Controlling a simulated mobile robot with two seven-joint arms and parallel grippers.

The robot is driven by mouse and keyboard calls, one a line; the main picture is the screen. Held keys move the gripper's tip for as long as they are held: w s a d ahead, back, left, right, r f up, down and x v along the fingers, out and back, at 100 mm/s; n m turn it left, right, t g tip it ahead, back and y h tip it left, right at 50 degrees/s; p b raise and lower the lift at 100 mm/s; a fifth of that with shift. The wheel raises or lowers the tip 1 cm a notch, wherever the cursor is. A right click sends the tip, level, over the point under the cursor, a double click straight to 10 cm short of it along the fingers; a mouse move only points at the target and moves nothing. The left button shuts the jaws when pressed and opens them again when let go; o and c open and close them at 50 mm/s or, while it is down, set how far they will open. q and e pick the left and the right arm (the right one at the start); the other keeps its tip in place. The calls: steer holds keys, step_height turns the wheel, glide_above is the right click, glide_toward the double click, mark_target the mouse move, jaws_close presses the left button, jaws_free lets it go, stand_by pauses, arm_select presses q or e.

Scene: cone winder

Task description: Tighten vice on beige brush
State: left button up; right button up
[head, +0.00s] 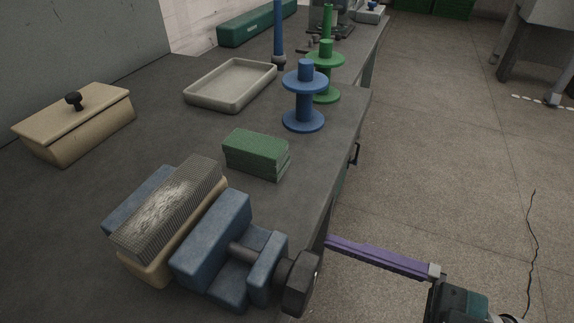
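The blue vice (213,240) stands at the near end of the dark bench. Its threaded rod runs out to a dark hexagonal knob (300,284) at the bench edge. The beige brush (150,277) sits between the blue jaws, with its grey wire bristles (168,208) facing up. One jaw shows behind the brush on the left, the other in front on the right. The brush looks close against the right jaw; I cannot tell whether both jaws touch it.
A green block stack (256,154), beige lidded box (75,124), pale tray (231,84), blue spool (304,97) and green spool (326,74) stand farther along the bench. Open floor is right.

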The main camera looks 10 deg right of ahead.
steer(key=shift+x, duration=0.95)
steer(key=c, duration=1.3)
steer(key=shift+m, duration=0.3)
steer(key=shift+w+m, duration=0.1)
steer(key=shift+m, duration=3)
